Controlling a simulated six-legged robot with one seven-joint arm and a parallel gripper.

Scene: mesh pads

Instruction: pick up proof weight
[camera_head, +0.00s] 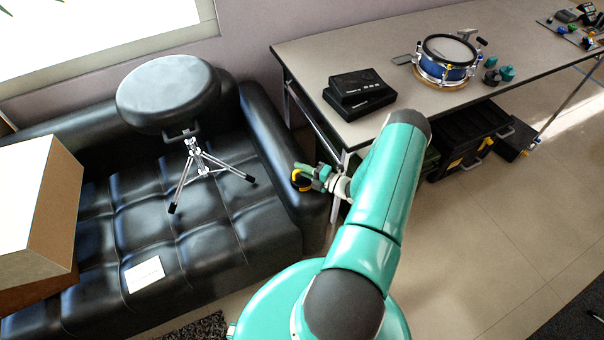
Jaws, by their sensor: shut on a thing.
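My gripper (312,175) is at the end of my teal arm, in front of the right arm of the black sofa. It is shut on a small yellow and dark thing (300,181), which looks to be the proof weight. The fingers cover part of it, and it is too small for its exact shape to be made out. From this view I cannot tell whether it touches the sofa arm or is held clear of it.
The black sofa (226,222) carries a tripod stool (168,92), a white card (145,274) and a large box (32,215). A table (330,52) at right holds black devices (358,92) and a blue drum (445,66). Open floor (480,235) lies at right.

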